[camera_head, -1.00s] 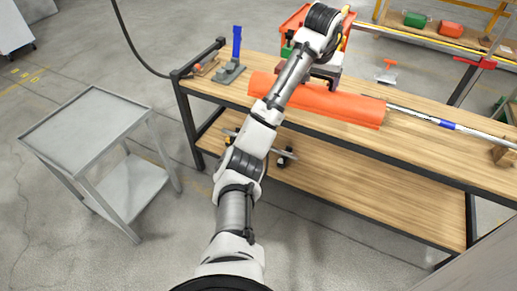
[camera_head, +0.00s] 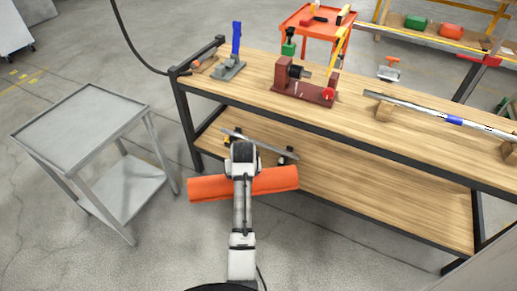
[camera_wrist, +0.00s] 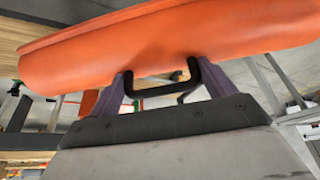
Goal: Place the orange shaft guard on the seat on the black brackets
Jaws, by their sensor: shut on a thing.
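The orange shaft guard (camera_head: 275,180) is a long curved cover, held nearly level in front of the bench's lower shelf. It also fills the upper part of the wrist view (camera_wrist: 170,45). My gripper (camera_wrist: 165,85) is shut on it at its black handle (camera_wrist: 197,75), between two purple fingers. In the head view my arm hides the fingers. Behind the guard, a grey bar (camera_head: 268,146) lies along the lower shelf, with a black bracket (camera_head: 287,156) near its right end. My wrist and the guard partly cover this spot, so the seat cannot be made out clearly.
The wooden bench top (camera_head: 400,140) carries a dark red screw device (camera_head: 303,85), a grey-blue tool (camera_head: 232,65) and a silver shaft (camera_head: 425,112) on wooden blocks. A grey trolley (camera_head: 80,125) stands at left. The lower shelf (camera_head: 380,200) is clear toward the right.

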